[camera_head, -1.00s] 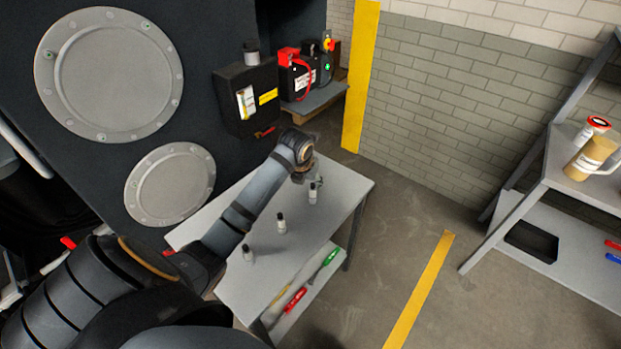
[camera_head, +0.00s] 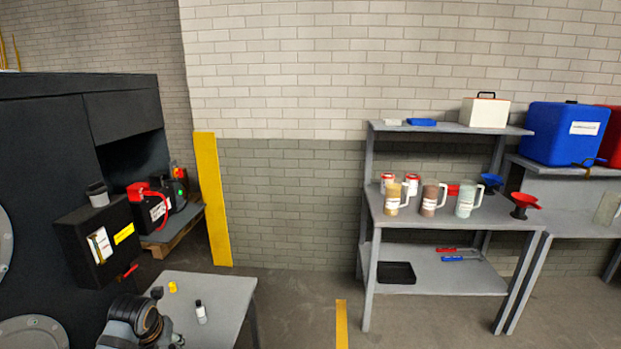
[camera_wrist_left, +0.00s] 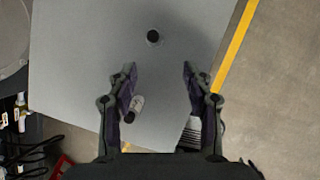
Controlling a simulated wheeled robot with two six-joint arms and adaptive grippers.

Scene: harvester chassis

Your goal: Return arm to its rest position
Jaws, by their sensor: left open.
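My left arm (camera_head: 140,322) shows at the lower left of the head view, over the near part of the small grey table (camera_head: 228,290). Its gripper is mostly cut off there. In the left wrist view my left gripper (camera_wrist_left: 158,73) is open, with nothing between its fingertips. A white bottle with a dark end (camera_wrist_left: 138,103) shows beside the left finger, partly hidden. In the head view a white bottle with a black cap (camera_head: 201,313) stands on the table, with a small yellow piece (camera_head: 173,287) nearby. My right gripper is not in view.
The dark machine (camera_head: 60,150) with a black box (camera_head: 95,245) stands close at left. A yellow post (camera_head: 212,200) is behind the table. A grey shelf (camera_head: 450,207) with jugs stands at right. The floor between table and shelf is clear.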

